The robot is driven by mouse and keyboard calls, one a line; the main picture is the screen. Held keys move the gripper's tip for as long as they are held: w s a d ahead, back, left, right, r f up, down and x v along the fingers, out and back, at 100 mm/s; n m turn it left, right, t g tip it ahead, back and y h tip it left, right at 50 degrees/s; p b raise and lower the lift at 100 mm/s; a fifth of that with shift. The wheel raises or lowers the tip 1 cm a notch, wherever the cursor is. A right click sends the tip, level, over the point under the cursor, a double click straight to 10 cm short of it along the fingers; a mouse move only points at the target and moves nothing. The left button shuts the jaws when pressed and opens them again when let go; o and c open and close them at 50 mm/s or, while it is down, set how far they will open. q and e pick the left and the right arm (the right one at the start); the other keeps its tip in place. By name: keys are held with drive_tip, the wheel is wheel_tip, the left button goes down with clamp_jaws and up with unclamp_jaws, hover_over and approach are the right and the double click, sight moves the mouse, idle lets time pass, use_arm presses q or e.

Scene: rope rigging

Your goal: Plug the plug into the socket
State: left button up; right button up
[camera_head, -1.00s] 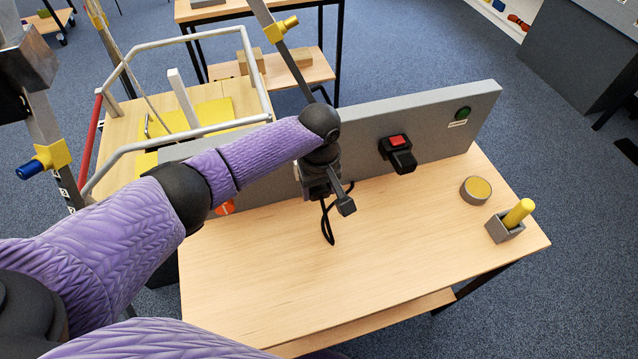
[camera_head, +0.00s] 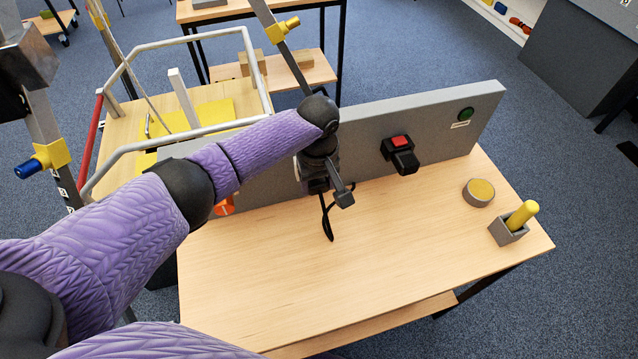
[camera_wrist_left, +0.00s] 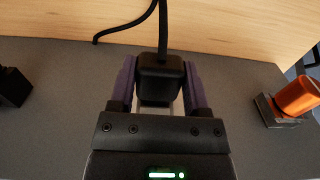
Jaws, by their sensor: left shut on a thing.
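My left gripper (camera_head: 314,185) is close to the front face of the grey upright panel (camera_head: 440,118), in its left half. In the left wrist view, the gripper (camera_wrist_left: 161,95) is shut on a black plug (camera_wrist_left: 160,72), which sits between its purple fingers and faces the panel. A black cable (camera_wrist_left: 163,28) runs from the plug, and the cable (camera_head: 328,222) hangs to the tabletop in the head view. I cannot make out the socket; the plug and gripper cover the panel there, so contact cannot be told. My right gripper is not in view.
A black switch with a red top (camera_head: 401,150) sticks out of the panel right of my gripper. An orange knob (camera_head: 225,204) is left of it. A green button (camera_head: 466,114), a round tin (camera_head: 479,192) and a holder with a yellow peg (camera_head: 508,230) are farther right. The front tabletop (camera_head: 300,285) is clear.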

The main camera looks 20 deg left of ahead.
use_arm(q)
drive_tip(key=shift+w+a, duration=0.15)
drive_tip(key=shift+w, duration=0.1)
drive_tip(key=o, duration=1.3)
drive_tip(key=shift+o, duration=0.2)
wheel_tip(320, 180, up, 10)
drive_tip(key=p, duration=0.3)
